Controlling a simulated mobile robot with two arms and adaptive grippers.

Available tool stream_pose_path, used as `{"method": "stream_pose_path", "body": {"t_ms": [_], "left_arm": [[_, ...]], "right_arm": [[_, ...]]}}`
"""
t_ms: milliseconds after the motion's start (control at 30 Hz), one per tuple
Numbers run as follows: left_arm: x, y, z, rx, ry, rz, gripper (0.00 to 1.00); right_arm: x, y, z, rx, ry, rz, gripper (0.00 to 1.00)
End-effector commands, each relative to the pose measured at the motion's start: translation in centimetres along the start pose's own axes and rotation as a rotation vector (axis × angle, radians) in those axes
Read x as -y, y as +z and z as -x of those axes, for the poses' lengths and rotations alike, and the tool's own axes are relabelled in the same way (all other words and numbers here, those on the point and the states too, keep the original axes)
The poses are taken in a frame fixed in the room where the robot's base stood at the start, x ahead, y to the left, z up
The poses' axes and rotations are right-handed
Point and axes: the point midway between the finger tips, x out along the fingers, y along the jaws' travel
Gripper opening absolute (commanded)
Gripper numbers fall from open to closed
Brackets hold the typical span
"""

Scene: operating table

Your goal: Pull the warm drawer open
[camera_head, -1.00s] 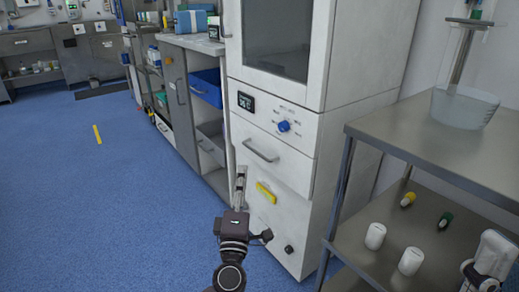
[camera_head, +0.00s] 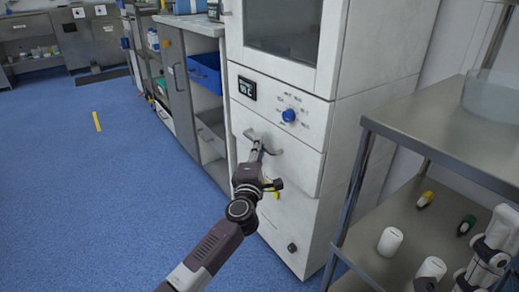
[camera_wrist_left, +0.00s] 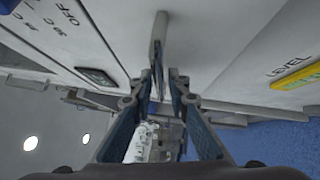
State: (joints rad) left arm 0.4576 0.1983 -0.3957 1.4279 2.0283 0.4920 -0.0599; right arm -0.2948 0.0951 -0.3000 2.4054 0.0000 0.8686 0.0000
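The warm drawer (camera_head: 297,163) is the white front below the temperature display (camera_head: 247,88) and blue knob (camera_head: 289,115) of the tall white cabinet. It looks shut, about flush with the cabinet. Its grey bar handle (camera_head: 270,150) runs across the front. My left gripper (camera_head: 257,149) is at the handle, its fingers reaching up to it. In the left wrist view the handle (camera_wrist_left: 158,42) runs between the fingertips of my left gripper (camera_wrist_left: 160,76), which stand apart on either side; contact is unclear. My right gripper is not seen; only part of my right arm shows at lower right.
A steel trolley (camera_head: 440,131) stands close on the right, with white jars (camera_head: 390,241) and small bottles (camera_head: 425,199) on its lower shelf. A yellow label (camera_head: 272,187) is below the drawer. An open shelf with a blue bin (camera_head: 205,78) is left. The blue floor is clear.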

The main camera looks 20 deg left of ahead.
Motion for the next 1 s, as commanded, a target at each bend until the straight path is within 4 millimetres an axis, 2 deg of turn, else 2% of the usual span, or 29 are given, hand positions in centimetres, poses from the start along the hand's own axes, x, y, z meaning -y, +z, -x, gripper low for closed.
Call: {"method": "stream_pose_path", "body": {"t_ms": [133, 400, 567, 1000], "left_arm": [[-0.01, 0.02, -0.68, 0.0, 0.001, -0.001, 0.16], [-0.05, 0.02, -0.75, 0.0, 0.0, 0.0, 0.16], [-0.04, 0.02, -0.73, 0.0, 0.0, 0.0, 0.0], [-0.03, -0.05, -0.65, 0.0, -0.001, 0.0, 0.0]], "right_arm": [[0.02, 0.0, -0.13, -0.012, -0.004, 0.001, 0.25], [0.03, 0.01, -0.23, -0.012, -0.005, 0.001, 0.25], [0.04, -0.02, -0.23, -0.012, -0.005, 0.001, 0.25], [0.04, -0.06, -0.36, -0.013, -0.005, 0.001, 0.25]]}}
